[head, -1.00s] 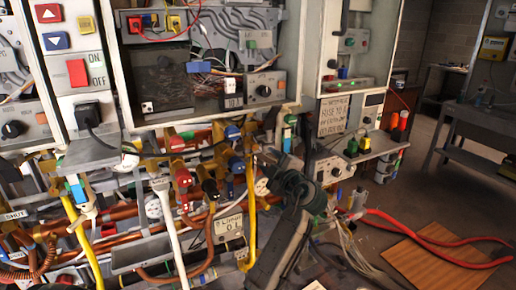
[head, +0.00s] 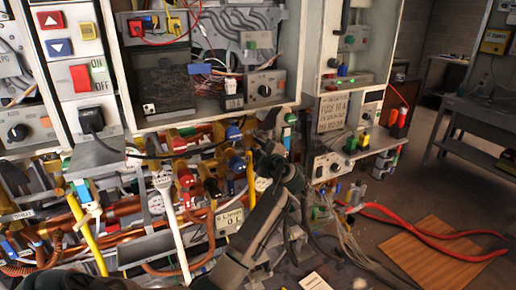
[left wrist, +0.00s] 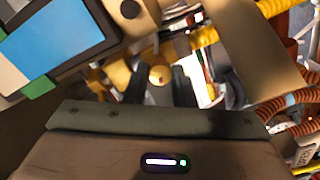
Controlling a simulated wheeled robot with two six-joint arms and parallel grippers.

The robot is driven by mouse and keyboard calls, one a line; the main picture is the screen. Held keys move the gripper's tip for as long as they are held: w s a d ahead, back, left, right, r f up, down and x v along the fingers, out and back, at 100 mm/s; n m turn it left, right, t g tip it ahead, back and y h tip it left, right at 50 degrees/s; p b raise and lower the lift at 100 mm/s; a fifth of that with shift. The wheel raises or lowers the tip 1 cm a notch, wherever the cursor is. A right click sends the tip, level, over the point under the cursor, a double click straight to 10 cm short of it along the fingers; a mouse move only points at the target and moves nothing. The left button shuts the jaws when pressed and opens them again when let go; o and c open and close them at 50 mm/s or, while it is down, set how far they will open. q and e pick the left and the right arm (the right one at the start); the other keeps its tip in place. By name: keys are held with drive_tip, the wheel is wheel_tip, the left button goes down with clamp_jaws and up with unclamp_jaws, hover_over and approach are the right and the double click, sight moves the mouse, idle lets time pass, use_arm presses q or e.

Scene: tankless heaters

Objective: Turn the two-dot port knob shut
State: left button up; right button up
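My left gripper (head: 267,142) is raised among the pipes below the open cabinet, close to a yellow pipe. In the left wrist view its two dark fingers (left wrist: 159,88) stand apart, with a round yellow-brass part (left wrist: 160,75) showing between or beyond them; I cannot tell if they touch it. Several valve knobs are left of the gripper, among them a blue one (head: 233,132), a second blue one (head: 237,165) and a red one (head: 187,180). No dots can be read on any knob, so I cannot tell which is the two-dot port knob. My right gripper is out of view.
Copper pipes, gauges and a white pipe (head: 175,235) crowd the left. A blue and white panel (left wrist: 55,40) with green corners is close by in the left wrist view. Red hoses (head: 430,240) and a wooden board (head: 430,256) lie on the floor at right.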

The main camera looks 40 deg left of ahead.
use_arm(q)
clamp_jaws()
drive_tip(key=shift+f, duration=0.15)
drive_tip(key=m+b, duration=0.2)
drive_tip(key=b, duration=0.1)
drive_tip(key=shift+f, duration=0.15)
drive_tip(key=m+b, duration=0.2)
drive_tip(key=shift+m, duration=0.4)
drive_tip(key=m+b, duration=0.1)
drive_tip(key=m, duration=0.2)
drive_tip(key=shift+m+b, duration=0.35)
drive_tip(key=shift+m, duration=0.45)
drive_tip(key=shift+r+m, duration=0.2)
drive_tip(key=shift+m, duration=2.2)
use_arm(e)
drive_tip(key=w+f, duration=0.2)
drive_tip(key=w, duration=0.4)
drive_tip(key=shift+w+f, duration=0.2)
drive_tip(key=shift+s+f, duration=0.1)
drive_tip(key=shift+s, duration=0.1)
